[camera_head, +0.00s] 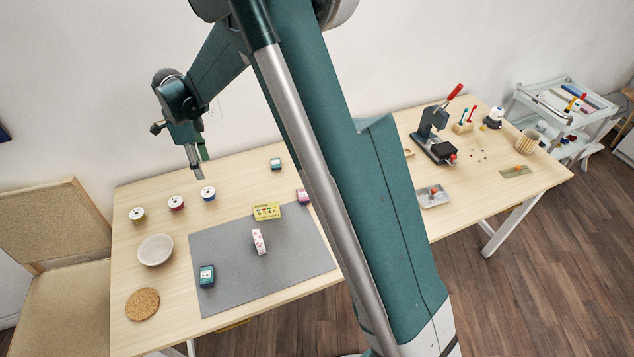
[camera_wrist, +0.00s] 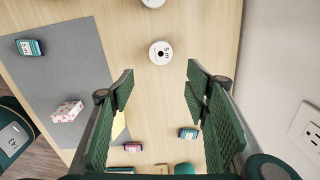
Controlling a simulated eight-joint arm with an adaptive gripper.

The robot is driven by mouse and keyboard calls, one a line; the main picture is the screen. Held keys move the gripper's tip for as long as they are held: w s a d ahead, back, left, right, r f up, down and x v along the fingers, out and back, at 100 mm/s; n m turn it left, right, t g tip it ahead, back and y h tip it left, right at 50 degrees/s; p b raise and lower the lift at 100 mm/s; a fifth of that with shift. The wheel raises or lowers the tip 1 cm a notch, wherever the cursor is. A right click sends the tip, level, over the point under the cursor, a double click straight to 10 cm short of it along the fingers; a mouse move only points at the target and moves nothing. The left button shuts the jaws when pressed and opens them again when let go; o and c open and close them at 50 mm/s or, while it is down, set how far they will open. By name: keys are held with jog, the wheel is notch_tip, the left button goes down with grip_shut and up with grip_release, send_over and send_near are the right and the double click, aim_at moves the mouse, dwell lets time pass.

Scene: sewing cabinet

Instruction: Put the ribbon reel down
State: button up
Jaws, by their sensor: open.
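Three ribbon reels stand in a slanting row on the wooden table: a blue-banded reel (camera_head: 208,194), a red-banded reel (camera_head: 176,203) and a yellowish reel (camera_head: 137,214). My gripper (camera_head: 199,173) is above the table's back edge, behind and above the blue-banded reel. In the wrist view my gripper (camera_wrist: 161,80) is wide open, with nothing between its fingers. A white reel top (camera_wrist: 160,53) with a dark centre hole lies just beyond the fingertips, apart from them. Part of another reel (camera_wrist: 152,3) shows at the top edge of that view.
A white bowl (camera_head: 155,250) and cork disc (camera_head: 142,304) are at left. A small teal box (camera_head: 276,164) is at the back. A wall stands close behind.

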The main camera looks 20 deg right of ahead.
jog(key=s+d+r+n+t, duration=0.3)
jog(key=s+d+r+n, duration=0.6)
jog(key=s+d+r, duration=0.9)
jog(key=s+d+n+t, duration=0.2)
jog(key=s+d+n, duration=0.3)
jog(key=s, duration=0.6)
jog(key=s+d+n+t, duration=0.2)
jog(key=s+d+n, duration=0.3)
jog(key=s, duration=0.6)
jog(key=shift+r+n, duration=0.3)
